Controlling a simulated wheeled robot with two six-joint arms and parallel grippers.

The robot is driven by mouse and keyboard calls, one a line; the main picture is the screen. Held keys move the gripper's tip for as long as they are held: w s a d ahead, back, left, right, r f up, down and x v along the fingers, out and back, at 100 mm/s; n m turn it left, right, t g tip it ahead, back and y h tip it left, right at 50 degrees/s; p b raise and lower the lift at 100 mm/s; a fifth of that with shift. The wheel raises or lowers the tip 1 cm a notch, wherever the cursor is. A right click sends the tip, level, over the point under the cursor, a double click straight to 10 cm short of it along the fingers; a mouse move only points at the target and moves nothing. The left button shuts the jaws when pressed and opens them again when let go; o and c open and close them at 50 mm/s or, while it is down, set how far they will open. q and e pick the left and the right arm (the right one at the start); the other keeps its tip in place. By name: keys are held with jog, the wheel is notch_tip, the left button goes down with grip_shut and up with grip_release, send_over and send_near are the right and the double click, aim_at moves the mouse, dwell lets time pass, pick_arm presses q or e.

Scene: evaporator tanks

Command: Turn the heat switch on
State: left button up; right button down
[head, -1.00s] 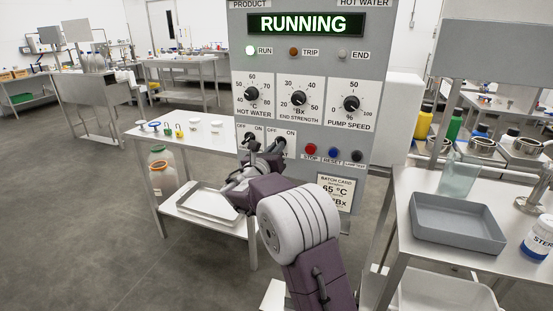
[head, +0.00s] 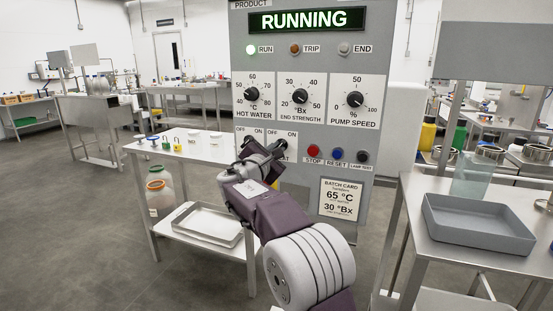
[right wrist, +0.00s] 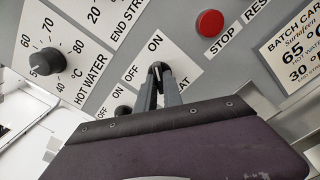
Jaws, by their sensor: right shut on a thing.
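The heat switch (right wrist: 157,67) is a small dark knob on the grey control panel, on a white plate marked OFF and ON. Its label is partly hidden, with only the end "AT" showing. My right gripper (right wrist: 158,82) is shut on this knob, with its two fingers on either side of it in the right wrist view. In the head view my right gripper (head: 272,151) is at the same plate and hides most of the switch. I cannot tell exactly which way the knob points. My left gripper is not in view.
A second OFF/ON switch (right wrist: 122,111) sits close to the left. The red stop button (head: 314,151) is close to the right. A side table (head: 180,146) stands left of the panel.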

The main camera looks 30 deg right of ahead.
jog(key=shift+m+b, duration=0.5)
jog(key=shift+m, duration=0.2)
jog(key=c, duration=1.5)
grip_release()
jog(key=v, duration=0.9)
jog(key=shift+a, duration=0.1)
